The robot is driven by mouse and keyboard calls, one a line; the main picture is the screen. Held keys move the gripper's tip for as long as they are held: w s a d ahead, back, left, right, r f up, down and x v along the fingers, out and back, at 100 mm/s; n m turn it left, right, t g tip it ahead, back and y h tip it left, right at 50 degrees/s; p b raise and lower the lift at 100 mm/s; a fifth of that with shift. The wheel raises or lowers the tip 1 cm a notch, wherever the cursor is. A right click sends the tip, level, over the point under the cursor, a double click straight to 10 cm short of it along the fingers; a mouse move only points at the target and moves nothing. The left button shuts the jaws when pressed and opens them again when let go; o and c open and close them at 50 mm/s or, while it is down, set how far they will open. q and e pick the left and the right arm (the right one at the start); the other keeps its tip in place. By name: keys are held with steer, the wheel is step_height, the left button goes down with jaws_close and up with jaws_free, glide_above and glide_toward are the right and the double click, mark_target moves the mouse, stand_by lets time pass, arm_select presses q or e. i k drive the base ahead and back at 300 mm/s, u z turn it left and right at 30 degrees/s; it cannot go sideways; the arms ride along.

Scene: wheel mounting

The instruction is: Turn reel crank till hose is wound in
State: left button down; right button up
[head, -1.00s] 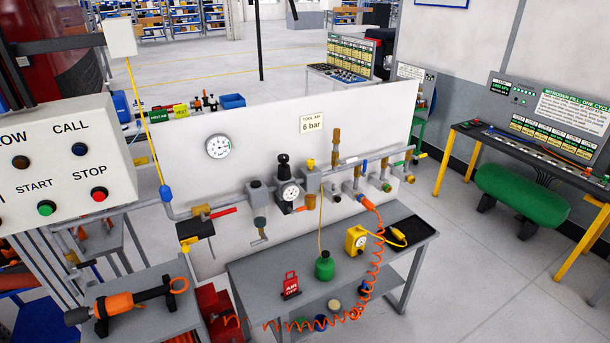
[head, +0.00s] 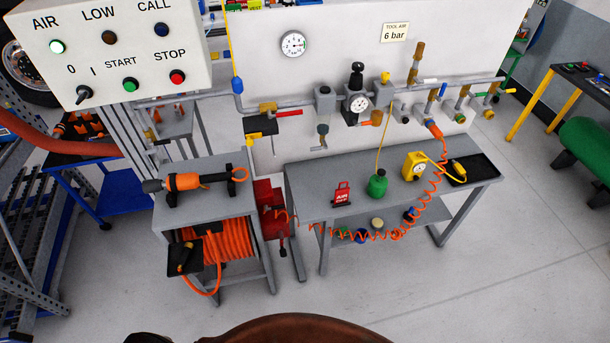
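The hose reel (head: 231,245) sits under a grey stand (head: 212,207), with several turns of orange hose on it. A loop of orange hose (head: 208,291) hangs below the reel's front. A black plate-like part (head: 184,258) is at the reel's left front; I cannot tell whether it is the crank. A thin coiled orange hose (head: 437,180) runs from the pipe manifold past the table's right side and along below the tabletop to the left. Neither of my grippers shows in the head view.
An orange tool (head: 190,181) lies on the stand. The grey table (head: 310,187) carries a red tag (head: 342,193), a green bottle (head: 377,185) and a yellow gauge box (head: 414,166). A control panel (head: 115,55) is at upper left. Floor in front is clear.

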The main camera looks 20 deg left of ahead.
mark_target(283, 252)
steer(key=z, duration=2.7)
steer(key=k, duration=2.3)
steer(key=u, duration=1.8)
steer(key=i, duration=0.5)
steer(key=u, duration=0.05)
